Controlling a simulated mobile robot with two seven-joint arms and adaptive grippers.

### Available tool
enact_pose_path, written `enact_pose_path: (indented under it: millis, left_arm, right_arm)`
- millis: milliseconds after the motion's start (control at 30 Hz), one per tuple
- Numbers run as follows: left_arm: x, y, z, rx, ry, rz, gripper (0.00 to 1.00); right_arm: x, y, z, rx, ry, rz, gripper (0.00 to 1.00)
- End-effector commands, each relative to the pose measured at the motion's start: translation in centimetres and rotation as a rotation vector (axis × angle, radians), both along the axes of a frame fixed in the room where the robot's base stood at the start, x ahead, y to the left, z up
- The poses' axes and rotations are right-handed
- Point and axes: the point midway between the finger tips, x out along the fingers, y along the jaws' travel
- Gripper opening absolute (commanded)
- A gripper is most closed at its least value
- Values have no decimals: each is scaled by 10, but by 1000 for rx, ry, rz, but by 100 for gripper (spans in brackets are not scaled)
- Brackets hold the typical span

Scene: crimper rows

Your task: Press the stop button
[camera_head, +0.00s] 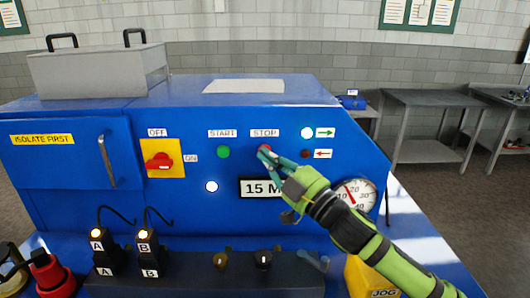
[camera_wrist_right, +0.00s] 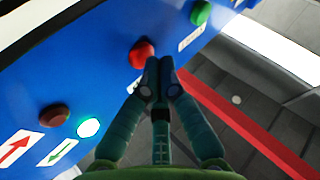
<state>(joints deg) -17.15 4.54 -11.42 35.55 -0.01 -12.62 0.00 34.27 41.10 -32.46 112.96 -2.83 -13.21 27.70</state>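The red stop button (camera_head: 265,148) is under the STOP label on the blue machine panel, partly covered by my right gripper (camera_head: 265,154). In the right wrist view the stop button (camera_wrist_right: 141,54) shows as a red knob just beyond and slightly left of the fingertips (camera_wrist_right: 159,66). The two fingers are together with nothing between them. The tips are very close to the button; I cannot tell whether they touch it. My left gripper is not in view.
The green start button (camera_head: 223,152) is left of the stop button. A lit lamp (camera_head: 307,132) and a dark red button (camera_head: 306,153) are to the right. A red rotary switch (camera_head: 159,161), a display (camera_head: 262,188) and a gauge (camera_head: 356,194) share the panel.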

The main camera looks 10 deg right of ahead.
Motion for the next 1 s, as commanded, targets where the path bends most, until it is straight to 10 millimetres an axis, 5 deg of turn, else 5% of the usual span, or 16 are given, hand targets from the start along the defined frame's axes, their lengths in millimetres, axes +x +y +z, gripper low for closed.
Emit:
enact_pose_path:
  millis: [1000]
  left_arm:
    - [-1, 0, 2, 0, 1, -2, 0]
  right_arm:
    - [-16, 3, 0, -2, 0, -2, 0]
